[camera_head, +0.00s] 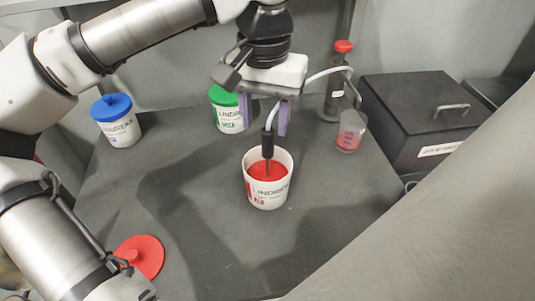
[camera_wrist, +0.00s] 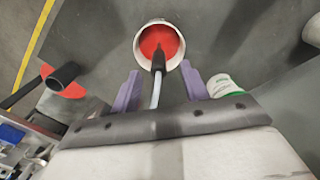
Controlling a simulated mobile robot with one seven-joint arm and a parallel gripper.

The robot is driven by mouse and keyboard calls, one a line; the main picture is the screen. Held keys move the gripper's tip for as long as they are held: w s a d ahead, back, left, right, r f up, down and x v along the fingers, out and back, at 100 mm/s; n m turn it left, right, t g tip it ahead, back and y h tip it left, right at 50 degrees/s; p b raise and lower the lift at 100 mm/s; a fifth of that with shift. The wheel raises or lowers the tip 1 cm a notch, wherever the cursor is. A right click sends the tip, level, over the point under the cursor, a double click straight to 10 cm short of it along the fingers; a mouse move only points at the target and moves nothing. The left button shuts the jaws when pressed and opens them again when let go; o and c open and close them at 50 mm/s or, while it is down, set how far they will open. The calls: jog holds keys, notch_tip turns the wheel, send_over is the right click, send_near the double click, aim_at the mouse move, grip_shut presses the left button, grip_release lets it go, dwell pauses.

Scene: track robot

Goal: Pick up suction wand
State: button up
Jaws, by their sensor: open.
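The suction wand (camera_head: 267,145) has a black handle and stands in a white tub (camera_head: 268,195) of red material. A pale hose runs from its top to the right. In the wrist view the wand (camera_wrist: 158,62) points into the red-filled tub (camera_wrist: 146,72). My gripper (camera_head: 265,130) has purple fingers and is open, just above the tub, with one finger on each side of the wand. In the wrist view the gripper (camera_wrist: 160,78) shows the wand and hose between its fingers, with gaps on both sides. The wand's lower tip is hidden in the red material.
A green-lidded tub (camera_head: 228,118) stands behind my gripper, and a blue-lidded tub (camera_head: 117,122) at the left. A red lid (camera_head: 140,256) lies front left. A small clear beaker (camera_head: 351,132), a red-topped cylinder (camera_head: 338,85) and a black box (camera_head: 420,115) stand at the right. The front middle is clear.

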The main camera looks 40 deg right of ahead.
aim_at(267, 130)
jog(key=shift+d+f+p, duration=0.15)
jog(key=shift+f+p, duration=0.2)
jog(key=shift+f, duration=1)
jog(key=shift+d+f+p, duration=0.1)
jog(key=shift+f+p, duration=0.2)
jog(key=shift+f, duration=1.05)
grip_shut()
jog(key=shift+r, duration=0.1)
